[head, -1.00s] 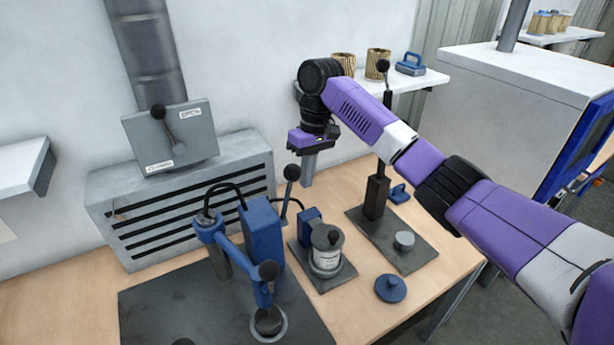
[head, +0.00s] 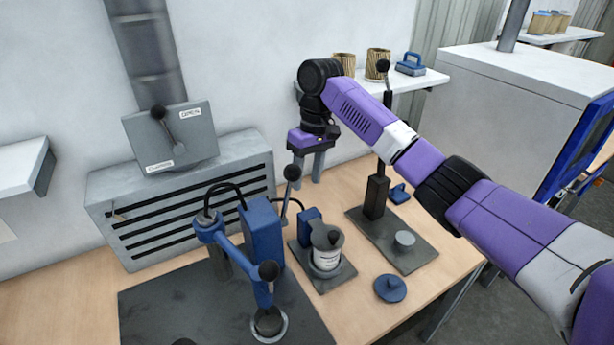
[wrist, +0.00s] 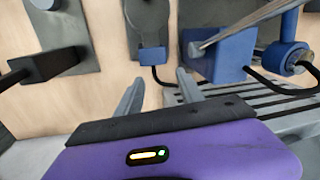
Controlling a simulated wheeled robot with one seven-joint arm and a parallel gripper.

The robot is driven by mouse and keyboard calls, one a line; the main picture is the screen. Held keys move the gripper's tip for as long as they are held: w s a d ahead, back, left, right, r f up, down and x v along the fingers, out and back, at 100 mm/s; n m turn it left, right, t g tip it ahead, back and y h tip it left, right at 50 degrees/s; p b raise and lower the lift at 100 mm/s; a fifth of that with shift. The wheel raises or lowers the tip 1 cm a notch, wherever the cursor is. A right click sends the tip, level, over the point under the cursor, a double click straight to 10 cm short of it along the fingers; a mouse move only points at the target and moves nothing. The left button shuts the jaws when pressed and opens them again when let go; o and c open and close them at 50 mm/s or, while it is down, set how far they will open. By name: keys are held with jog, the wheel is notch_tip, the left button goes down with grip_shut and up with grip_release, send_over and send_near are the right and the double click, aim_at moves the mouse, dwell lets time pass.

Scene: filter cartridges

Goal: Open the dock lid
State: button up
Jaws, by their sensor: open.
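No part is plainly marked as the dock lid. A dark round cap with a knob (head: 327,237) tops a white-labelled canister (head: 326,259) on a small dark plate with a blue block (head: 309,228); I cannot tell whether this is the dock and its lid. The block also shows in the wrist view (wrist: 152,56). My gripper (head: 308,178) is open and empty, pointing down, above and behind this station near the wall. In the wrist view its two fingers (wrist: 160,80) are apart with nothing between them.
A blue press-like stand (head: 263,235) with a black-knobbed lever is left of the canister. A black post (head: 376,197) on a plate stands right. A blue disc (head: 390,288) lies in front. A slatted grey box (head: 190,205) with a labelled lever panel (head: 170,138) is behind left.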

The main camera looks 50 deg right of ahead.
notch_tip(320, 180, up, 8)
jog(key=d, duration=0.1)
jog(key=shift+f, duration=0.15)
jog(key=shift+s+d, duration=0.1)
